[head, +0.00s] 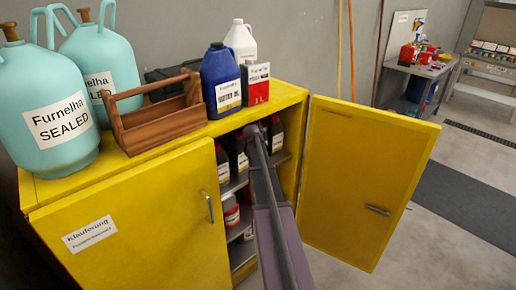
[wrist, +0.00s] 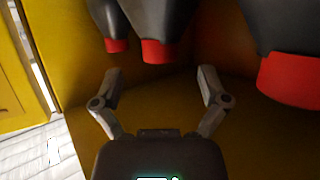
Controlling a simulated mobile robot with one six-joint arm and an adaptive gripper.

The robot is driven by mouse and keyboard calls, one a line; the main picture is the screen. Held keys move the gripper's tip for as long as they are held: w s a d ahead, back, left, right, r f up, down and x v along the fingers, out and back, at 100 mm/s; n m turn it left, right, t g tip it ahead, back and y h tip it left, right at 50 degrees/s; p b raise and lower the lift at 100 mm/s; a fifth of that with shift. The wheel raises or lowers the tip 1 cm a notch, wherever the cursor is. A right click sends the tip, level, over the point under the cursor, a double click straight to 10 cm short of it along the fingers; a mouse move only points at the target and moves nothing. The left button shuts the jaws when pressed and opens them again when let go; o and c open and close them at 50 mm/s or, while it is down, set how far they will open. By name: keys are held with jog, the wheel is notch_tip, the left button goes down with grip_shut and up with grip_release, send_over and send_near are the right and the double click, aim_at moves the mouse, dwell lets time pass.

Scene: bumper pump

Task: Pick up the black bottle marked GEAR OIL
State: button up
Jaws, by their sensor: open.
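Several black bottles stand on the upper shelf inside the yellow cabinet. One dark bottle (head: 222,163) is left of my arm, another (head: 241,157) is just beside it, and one (head: 277,135) is to its right. Their labels are too small to read, so I cannot tell which says GEAR OIL. In the wrist view, black bottles with red caps appear upside down: a left one (wrist: 116,46), a middle one (wrist: 154,51) and a large, closer right one (wrist: 290,80). My gripper (wrist: 160,73) is open and empty, its fingers spread below the middle cap in the picture.
The yellow cabinet (head: 150,225) has its right door (head: 360,180) swung open. On top are teal jugs (head: 60,115), a wooden toolbox (head: 155,125), a blue bottle (head: 221,80), a white bottle (head: 241,42) and a can (head: 255,82). Red-and-white containers (head: 231,212) sit on a lower shelf.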

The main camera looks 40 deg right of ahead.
jog(key=b+x, duration=0.1)
jog(key=x, duration=0.4)
jog(key=shift+d+b, duration=0.1)
jog(key=shift+b, duration=0.3)
grip_shut()
